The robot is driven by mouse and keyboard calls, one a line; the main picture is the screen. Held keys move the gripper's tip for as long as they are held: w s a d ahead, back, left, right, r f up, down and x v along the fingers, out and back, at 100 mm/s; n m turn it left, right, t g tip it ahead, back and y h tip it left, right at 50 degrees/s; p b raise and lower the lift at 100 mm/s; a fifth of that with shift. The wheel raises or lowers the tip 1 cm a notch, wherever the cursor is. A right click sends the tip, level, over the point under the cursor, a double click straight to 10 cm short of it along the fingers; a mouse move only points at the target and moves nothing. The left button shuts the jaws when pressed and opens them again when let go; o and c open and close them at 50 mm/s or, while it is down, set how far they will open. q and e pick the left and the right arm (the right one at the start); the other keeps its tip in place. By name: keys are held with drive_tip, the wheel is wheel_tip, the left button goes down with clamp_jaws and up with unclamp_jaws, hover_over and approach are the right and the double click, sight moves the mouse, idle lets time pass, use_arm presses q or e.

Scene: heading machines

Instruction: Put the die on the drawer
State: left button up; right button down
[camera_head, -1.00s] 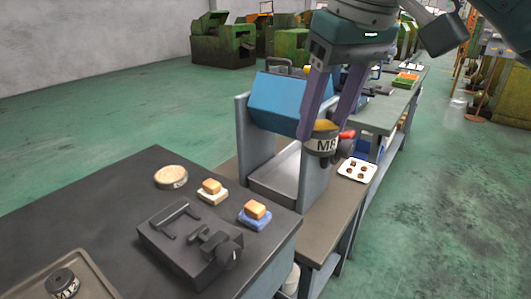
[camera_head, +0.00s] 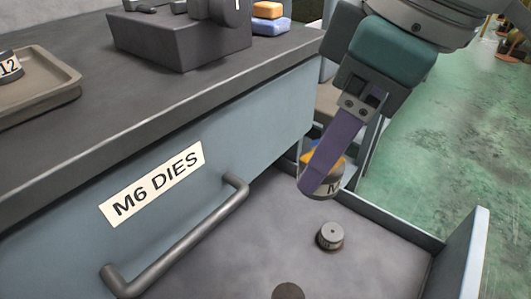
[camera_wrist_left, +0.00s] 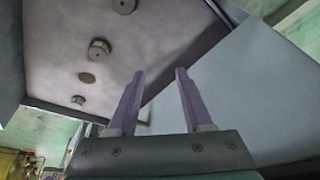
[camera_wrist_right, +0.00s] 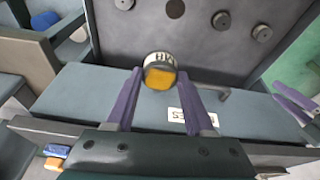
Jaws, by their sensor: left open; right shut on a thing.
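My right gripper (camera_head: 322,180) is shut on a round die (camera_head: 333,180) with a grey marked side and an orange-yellow face. In the right wrist view the die (camera_wrist_right: 160,70) sits between the tips of the right gripper (camera_wrist_right: 160,75). It is above an open grey drawer (camera_head: 385,265), which holds small round dies such as this one (camera_head: 330,236). The right wrist view shows several dies in the drawer (camera_wrist_right: 200,50). A closed panel labelled M6 DIES (camera_head: 152,183) is above it. My left gripper (camera_wrist_left: 160,73) is open and empty near the drawer; the head view does not show it.
A bar handle (camera_head: 180,240) sticks out from the labelled panel over the drawer. On the dark bench top are a tray (camera_head: 45,82), a grey block-shaped fixture (camera_head: 180,40) and stacked yellow and blue blocks (camera_head: 269,25).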

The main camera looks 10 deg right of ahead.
use_arm(q)
wheel_tip(320, 180, down, 13)
drive_tip(key=b, duration=1.1)
drive_tip(key=shift+r, duration=0.1)
use_arm(e)
drive_tip(key=shift+n, duration=0.8)
drive_tip(key=f, duration=0.7)
drive_tip(key=s+a+f, duration=0.1)
drive_tip(key=f, duration=0.6)
drive_tip(key=s+a+f, duration=0.1)
drive_tip(key=f, duration=0.6)
drive_tip(key=shift+s+f, duration=0.1)
drive_tip(key=shift+f, duration=0.25)
use_arm(q)
wheel_tip(320, 180, down, 2)
drive_tip(key=shift+f+b, duration=0.2)
drive_tip(key=shift+b, duration=0.95)
use_arm(e)
wheel_tip(320, 180, down, 4)
drive_tip(key=shift+f, duration=0.15)
use_arm(q)
drive_tip(key=shift+r, duration=0.15)
drive_tip(key=shift+a, duration=0.15)
use_arm(e)
drive_tip(key=shift+c, duration=1.4)
unclamp_jaws()
